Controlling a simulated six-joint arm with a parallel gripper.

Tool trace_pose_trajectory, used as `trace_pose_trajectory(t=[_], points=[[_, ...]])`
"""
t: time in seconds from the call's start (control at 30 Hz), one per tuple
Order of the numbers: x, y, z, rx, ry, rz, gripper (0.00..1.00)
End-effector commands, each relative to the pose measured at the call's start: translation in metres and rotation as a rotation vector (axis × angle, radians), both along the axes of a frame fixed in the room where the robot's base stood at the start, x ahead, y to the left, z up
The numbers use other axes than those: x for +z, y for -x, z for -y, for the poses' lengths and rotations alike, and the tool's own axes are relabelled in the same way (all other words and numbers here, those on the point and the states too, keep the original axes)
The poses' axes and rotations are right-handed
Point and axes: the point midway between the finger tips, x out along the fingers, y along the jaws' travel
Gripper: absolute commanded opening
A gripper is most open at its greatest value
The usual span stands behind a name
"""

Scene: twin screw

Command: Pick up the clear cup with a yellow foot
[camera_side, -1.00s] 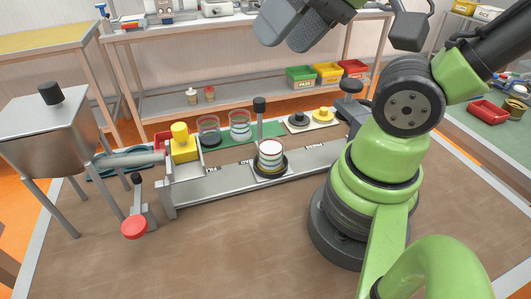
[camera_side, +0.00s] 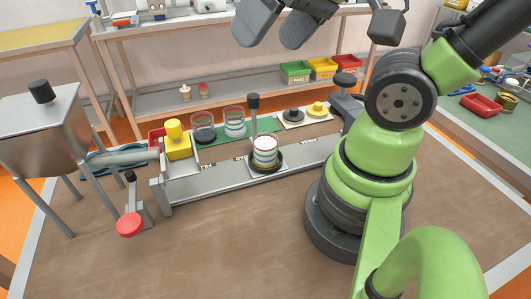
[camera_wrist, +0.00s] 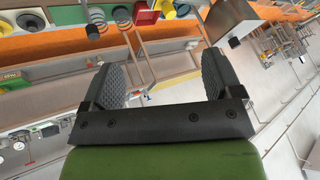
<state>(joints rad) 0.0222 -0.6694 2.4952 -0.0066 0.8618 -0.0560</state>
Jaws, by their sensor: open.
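My gripper (camera_side: 277,30) is open and empty, high above the bench at the top of the side view. Its two dark fingers stand apart in the wrist view (camera_wrist: 162,80). Two clear cups stand on a green mat behind the rail: a left cup (camera_side: 203,128) with a dark bottom, and a right cup (camera_side: 234,122) with coloured bands. A third banded cup (camera_side: 265,150) stands on a dark round seat on the rail. A yellow foot is not clear on any cup at this size. My gripper is well above and apart from all of them.
A yellow block with a knob (camera_side: 177,141) stands at the rail's left end. A dark-topped post (camera_side: 253,108) rises behind the seated cup. A white board (camera_side: 305,117) holds a black and a yellow knobbed piece. The front bench is clear.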

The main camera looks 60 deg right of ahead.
Motion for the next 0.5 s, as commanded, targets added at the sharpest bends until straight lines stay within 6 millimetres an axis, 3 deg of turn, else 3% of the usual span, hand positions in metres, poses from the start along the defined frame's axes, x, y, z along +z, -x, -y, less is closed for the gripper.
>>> trace_pose_trajectory(t=[0.3,0.5], points=[[-0.075,-0.044,0.046,0.254,0.260,-0.278,0.85],[-0.134,-0.049,0.073,0.485,0.331,-0.436,0.85]])
